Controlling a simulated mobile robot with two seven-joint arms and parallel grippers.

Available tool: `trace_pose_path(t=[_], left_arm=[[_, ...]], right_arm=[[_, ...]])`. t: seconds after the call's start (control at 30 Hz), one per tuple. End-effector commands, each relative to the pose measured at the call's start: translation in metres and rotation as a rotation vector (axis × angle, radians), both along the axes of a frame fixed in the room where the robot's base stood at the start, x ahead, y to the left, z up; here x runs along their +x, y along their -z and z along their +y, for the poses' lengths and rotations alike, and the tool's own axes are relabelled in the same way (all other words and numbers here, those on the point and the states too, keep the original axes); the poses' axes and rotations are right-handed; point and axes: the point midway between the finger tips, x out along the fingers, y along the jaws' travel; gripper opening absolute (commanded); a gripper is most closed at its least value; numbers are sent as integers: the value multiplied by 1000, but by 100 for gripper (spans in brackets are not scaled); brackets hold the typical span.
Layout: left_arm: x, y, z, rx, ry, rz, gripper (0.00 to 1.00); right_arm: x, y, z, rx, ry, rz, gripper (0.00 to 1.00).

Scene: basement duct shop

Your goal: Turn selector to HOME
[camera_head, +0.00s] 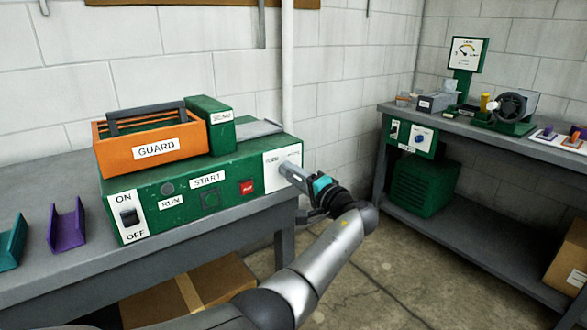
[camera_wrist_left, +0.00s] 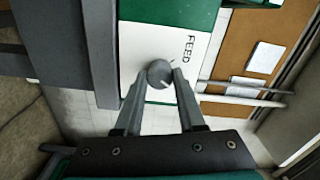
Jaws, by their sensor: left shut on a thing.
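The selector knob (camera_wrist_left: 159,74) is a round grey knob on a white plate (camera_head: 270,161) at the right end of the green control box (camera_head: 158,190). The word FEED is printed beside the knob in the left wrist view; no HOME mark is readable. My left gripper (camera_head: 292,175) reaches the plate from the front right. In the left wrist view my left gripper (camera_wrist_left: 160,82) is shut on the knob, one finger on each side. The fingers hide part of the plate and I cannot tell where the knob points. My right gripper is out of view.
The box's front has an ON/OFF switch (camera_head: 128,217), RUN and START labels, and a red button (camera_head: 246,187). An orange GUARD bin (camera_head: 125,161) and a green case (camera_head: 215,138) sit on top. Another bench (camera_head: 540,151) with equipment stands at right, across open floor.

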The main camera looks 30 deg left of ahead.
Motion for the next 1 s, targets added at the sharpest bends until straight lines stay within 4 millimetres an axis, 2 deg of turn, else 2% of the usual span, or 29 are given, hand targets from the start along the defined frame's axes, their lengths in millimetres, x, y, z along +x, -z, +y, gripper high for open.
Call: trace_pose_path(t=[0.3,1.0], left_arm=[[0,0,-1,62,0,158,0],[0,2,0,89,0,223,0]], right_arm=[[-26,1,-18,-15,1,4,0],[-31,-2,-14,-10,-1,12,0]])
